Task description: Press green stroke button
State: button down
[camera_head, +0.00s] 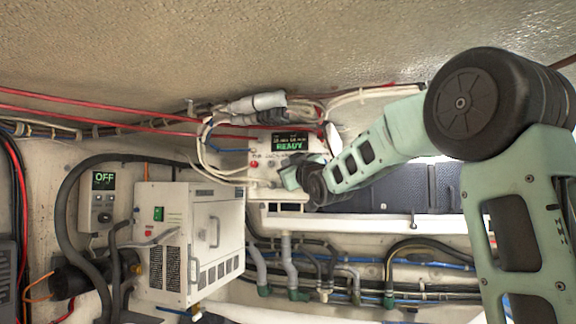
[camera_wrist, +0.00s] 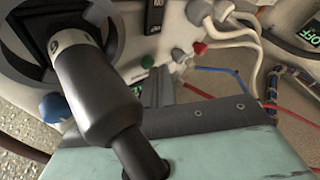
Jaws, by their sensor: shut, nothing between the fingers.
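A white control panel (camera_head: 262,147) with a display reading READY is on the back wall in the head view. A red button (camera_head: 254,164) sits at its lower left, and also shows in the wrist view (camera_wrist: 200,48). In the wrist view a small green button (camera_wrist: 147,61) sits left of a grey-green round knob (camera_wrist: 178,54). In the head view the green button cannot be made out near my gripper. My gripper (camera_head: 288,177) is shut and empty in front of the panel's lower right; its fingers (camera_wrist: 160,88) point at the panel. I cannot tell whether they touch.
Left of the panel stand a white boxy unit (camera_head: 212,220) and a small controller reading OFF (camera_head: 103,190). White cables (camera_head: 212,160) and red lines (camera_head: 150,122) run close by. Pipes and hoses (camera_head: 290,265) lie below. A blue knob (camera_wrist: 53,107) shows in the wrist view.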

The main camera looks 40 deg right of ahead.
jog(key=shift+w+d, duration=0.2)
dwell(0.3)
jog(key=shift+s, duration=0.1)
jog(key=shift+s+a+b, duration=0.4)
jog(key=shift+a+b, duration=0.2)
jog(key=shift+b, duration=0.25)
jog(key=shift+a, duration=0.1)
jog(key=shift+s+a+b, duration=0.8)
jog(key=shift+a+b, duration=0.15)
jog(key=shift+b, duration=0.1)
jog(key=shift+s+a+b, duration=0.75)
jog(key=shift+a+b, duration=0.2)
jog(key=shift+b, duration=0.1)
